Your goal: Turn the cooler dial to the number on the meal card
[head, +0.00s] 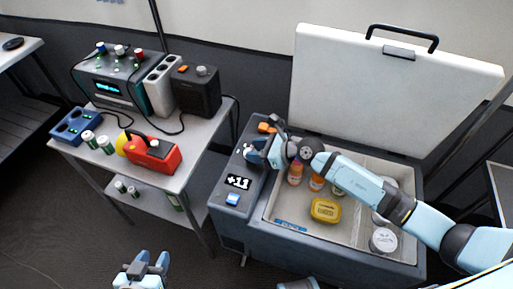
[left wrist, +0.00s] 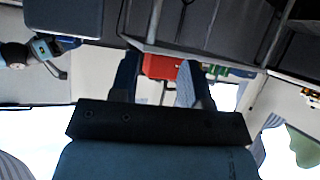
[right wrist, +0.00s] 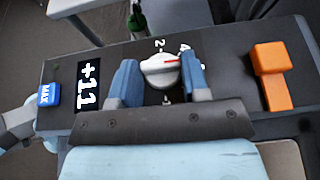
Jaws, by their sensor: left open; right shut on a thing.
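The cooler (head: 330,262) stands open with its white lid (head: 390,95) up. Its left control panel has a dial, a display (head: 238,182) reading "+11" and a blue button (head: 232,199), marked "MAX" in the right wrist view (right wrist: 49,95). My right gripper (head: 262,152) is shut on the white dial (right wrist: 160,70), one finger on each side. The dial's red mark points right, toward a partly hidden "4"; a "2" shows above it. Other numbers are covered. I cannot make out a meal card. My left gripper (head: 145,265) is open and empty over the floor.
Bottles (head: 295,173), a yellow box (head: 326,210) and white-lidded tubs (head: 384,240) are inside the cooler. An orange switch-like block (right wrist: 272,75) sits beside the dial. A side table (head: 185,170) at left holds a red-yellow torch (head: 155,155), cans and electrical boxes.

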